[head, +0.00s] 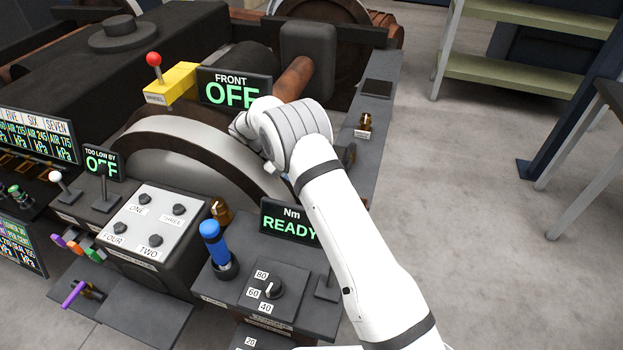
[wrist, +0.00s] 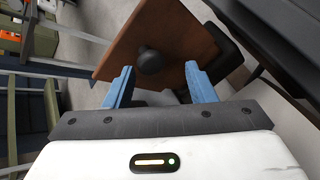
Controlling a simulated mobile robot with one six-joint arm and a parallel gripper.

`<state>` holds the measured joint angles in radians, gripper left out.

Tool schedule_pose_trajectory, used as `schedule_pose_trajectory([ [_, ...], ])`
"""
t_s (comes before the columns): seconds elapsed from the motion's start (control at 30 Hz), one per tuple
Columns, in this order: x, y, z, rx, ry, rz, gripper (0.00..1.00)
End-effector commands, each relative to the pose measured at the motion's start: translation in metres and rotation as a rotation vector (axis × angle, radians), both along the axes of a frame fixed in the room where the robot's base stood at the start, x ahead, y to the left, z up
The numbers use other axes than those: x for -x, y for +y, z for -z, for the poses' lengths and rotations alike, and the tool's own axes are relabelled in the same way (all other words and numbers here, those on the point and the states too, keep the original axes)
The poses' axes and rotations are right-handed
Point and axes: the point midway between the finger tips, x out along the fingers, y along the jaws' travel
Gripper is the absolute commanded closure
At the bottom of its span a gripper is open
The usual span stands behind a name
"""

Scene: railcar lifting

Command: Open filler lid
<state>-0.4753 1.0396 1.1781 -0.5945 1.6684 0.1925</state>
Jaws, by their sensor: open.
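In the wrist view, a brown flat panel (wrist: 172,30) with a dark round knob (wrist: 150,61) lies ahead of my gripper (wrist: 159,66). It looks like the filler lid, but no label shows. My two blue fingers are apart, one on each side of the knob in the picture. I cannot tell how far the knob is from the fingers, and I see no contact. In the head view, my white arm reaches up to the FRONT display, and its wrist hides the fingers and the lid.
The FRONT display (head: 233,90) reads OFF beside my wrist. A red-knobbed lever on a yellow block (head: 172,83) stands to its left. The Nm display (head: 290,221) reads READY, close to my forearm. A blue-handled lever (head: 213,243) stands lower left. Open floor lies right.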

Motion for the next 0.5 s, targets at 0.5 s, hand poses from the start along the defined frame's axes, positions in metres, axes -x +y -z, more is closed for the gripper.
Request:
schedule_pose_trajectory([
  [0.5, -0.012, 0.046, -0.035, -0.001, 0.002, -0.001, 0.50],
])
